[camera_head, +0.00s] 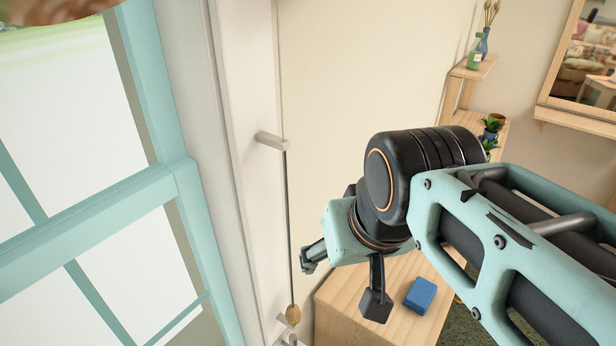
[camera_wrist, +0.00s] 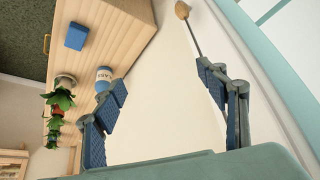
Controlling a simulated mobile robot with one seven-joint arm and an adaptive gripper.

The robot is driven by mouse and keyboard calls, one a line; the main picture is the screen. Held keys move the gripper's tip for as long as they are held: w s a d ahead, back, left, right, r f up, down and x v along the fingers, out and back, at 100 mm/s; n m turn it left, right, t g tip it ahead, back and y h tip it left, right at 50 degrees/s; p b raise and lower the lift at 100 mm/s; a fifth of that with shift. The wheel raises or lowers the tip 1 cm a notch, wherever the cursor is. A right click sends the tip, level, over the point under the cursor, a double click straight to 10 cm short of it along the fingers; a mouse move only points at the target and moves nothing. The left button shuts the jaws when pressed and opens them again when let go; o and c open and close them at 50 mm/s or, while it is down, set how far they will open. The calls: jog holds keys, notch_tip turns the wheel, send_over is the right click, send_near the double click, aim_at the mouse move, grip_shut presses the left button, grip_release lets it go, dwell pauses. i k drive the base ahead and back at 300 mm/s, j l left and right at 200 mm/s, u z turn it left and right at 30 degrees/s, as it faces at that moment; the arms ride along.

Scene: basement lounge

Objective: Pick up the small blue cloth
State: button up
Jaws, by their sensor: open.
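The small blue cloth (camera_head: 420,295) is a folded block lying on the light wooden cabinet top (camera_head: 350,305) in the head view, just right of my gripper. It also shows in the wrist view (camera_wrist: 76,36) at the upper left, on the wood surface. My gripper (camera_head: 341,284) is open and empty. In the head view its fingers hang above or in front of the cabinet's left part; the exact height cannot be told. In the wrist view the open fingers (camera_wrist: 160,88) are wide apart, with pale wall between them, and the cloth is outside them to the left.
A blue and white labelled container (camera_wrist: 104,77) and potted plants (camera_wrist: 60,98) stand on the wood in the wrist view. A teal window frame (camera_head: 110,215) fills the left. Wall shelves (camera_head: 472,68) stand behind.

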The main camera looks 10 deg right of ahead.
aim_at(418, 298)
jog(key=u, duration=1.55)
jog(key=k+z, duration=0.1)
jog(key=z, duration=2.55)
jog(key=l+u, duration=0.1)
jog(key=l, duration=0.25)
jog(key=k+l+u, duration=0.15)
jog(key=l, duration=0.15)
jog(key=i+l+u, duration=0.15)
jog(key=l, duration=0.2)
jog(key=l+u, duration=0.15)
jog(key=l, duration=0.2)
